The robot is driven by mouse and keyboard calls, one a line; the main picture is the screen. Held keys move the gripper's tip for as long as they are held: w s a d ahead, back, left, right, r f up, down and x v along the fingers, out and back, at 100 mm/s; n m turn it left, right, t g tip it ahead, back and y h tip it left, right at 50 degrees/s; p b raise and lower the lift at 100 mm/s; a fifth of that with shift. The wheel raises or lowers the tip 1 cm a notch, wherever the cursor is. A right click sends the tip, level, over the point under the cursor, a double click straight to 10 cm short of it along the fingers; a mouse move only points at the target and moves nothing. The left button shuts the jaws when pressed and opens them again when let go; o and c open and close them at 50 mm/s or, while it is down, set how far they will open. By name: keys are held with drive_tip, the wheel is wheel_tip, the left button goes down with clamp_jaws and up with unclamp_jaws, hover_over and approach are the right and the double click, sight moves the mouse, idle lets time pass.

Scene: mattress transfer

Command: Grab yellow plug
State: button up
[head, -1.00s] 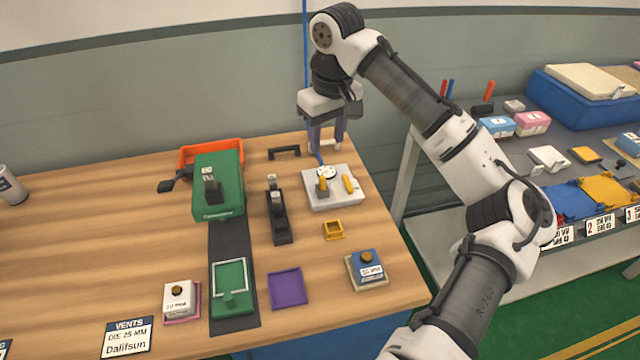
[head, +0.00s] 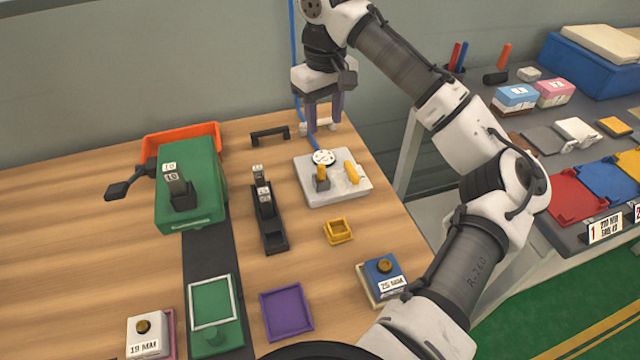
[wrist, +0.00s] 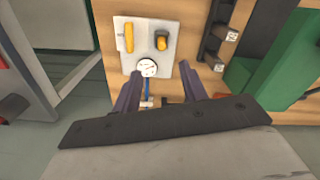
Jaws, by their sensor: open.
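A light grey plate unit (head: 333,194) lies on the wooden table and has a round white dial (head: 323,157). It carries two yellow parts: an upright yellow piece in a dark base (head: 322,173) and a longer yellow bar (head: 351,172). I cannot tell for sure which one is the yellow plug. Both show in the wrist view, the bar (wrist: 129,38) at left and the piece in the dark base (wrist: 161,41) at right. My gripper (head: 323,126) is open and empty, pointing down behind the plate's far edge. In the wrist view, its fingertips (wrist: 160,69) are apart, near the dial.
A black stand (head: 270,220) and green machine (head: 190,200) stand left of the plate. A small yellow tray (head: 338,231) and a blue-topped block (head: 384,276) lie in front. A black handle (head: 270,135) is behind. A side table with coloured trays (head: 576,198) stands right.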

hover_over(321, 166)
drive_tip(key=f, duration=0.8)
drive_tip(key=shift+s+d+f, duration=0.1)
drive_tip(key=shift+d+f, duration=0.2)
drive_tip(key=shift+f, duration=0.05)
drive_tip(key=shift+a+f+p, duration=0.15)
drive_tip(key=shift+f+p, duration=0.4)
drive_tip(key=shift+f, duration=0.8)
drive_tip(key=shift+a+f+p, duration=0.1)
drive_tip(key=shift+f+p, duration=0.4)
drive_tip(key=shift+f, duration=0.8)
clamp_jaws()
drive_tip(key=shift+r, duration=0.1)
